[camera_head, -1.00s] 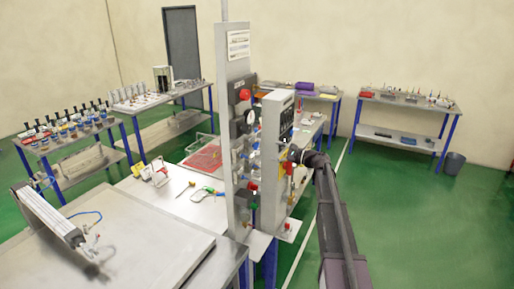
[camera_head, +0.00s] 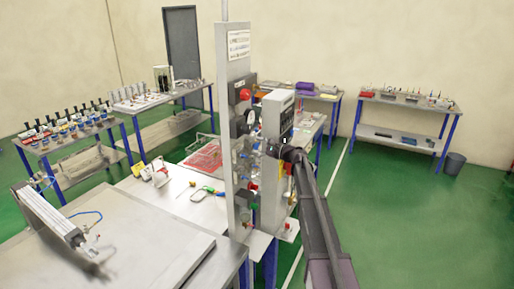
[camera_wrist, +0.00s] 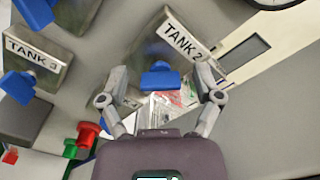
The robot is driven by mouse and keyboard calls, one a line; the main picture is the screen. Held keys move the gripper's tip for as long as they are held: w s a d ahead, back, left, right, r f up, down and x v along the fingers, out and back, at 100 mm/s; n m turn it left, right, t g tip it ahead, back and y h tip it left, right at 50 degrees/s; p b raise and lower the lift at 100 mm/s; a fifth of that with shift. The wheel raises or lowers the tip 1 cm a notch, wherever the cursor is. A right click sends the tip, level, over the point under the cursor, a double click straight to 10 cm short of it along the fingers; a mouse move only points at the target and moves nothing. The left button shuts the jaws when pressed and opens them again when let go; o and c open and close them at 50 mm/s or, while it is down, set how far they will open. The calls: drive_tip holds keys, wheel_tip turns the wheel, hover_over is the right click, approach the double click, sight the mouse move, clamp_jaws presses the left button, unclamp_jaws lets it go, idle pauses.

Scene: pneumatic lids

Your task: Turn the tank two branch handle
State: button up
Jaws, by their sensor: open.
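In the wrist view, a metal block labelled TANK 2 (camera_wrist: 187,42) is on the grey panel, with a blue handle (camera_wrist: 160,77) at its lower edge. My gripper (camera_wrist: 160,82) is open, one finger on each side of this blue handle. I cannot tell whether a finger touches it. In the head view my gripper (camera_head: 290,153) is at the right side of the upright panel (camera_head: 240,110), and its fingers and the blue handle are hard to make out there.
Left of the handle is a block labelled TANK 3 (camera_wrist: 37,50) with its own blue handle (camera_wrist: 18,84). A red knob (camera_wrist: 88,133) and a green knob (camera_wrist: 72,149) are below it. Work tables (camera_head: 410,99) stand by the walls.

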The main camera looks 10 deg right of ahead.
clamp_jaws()
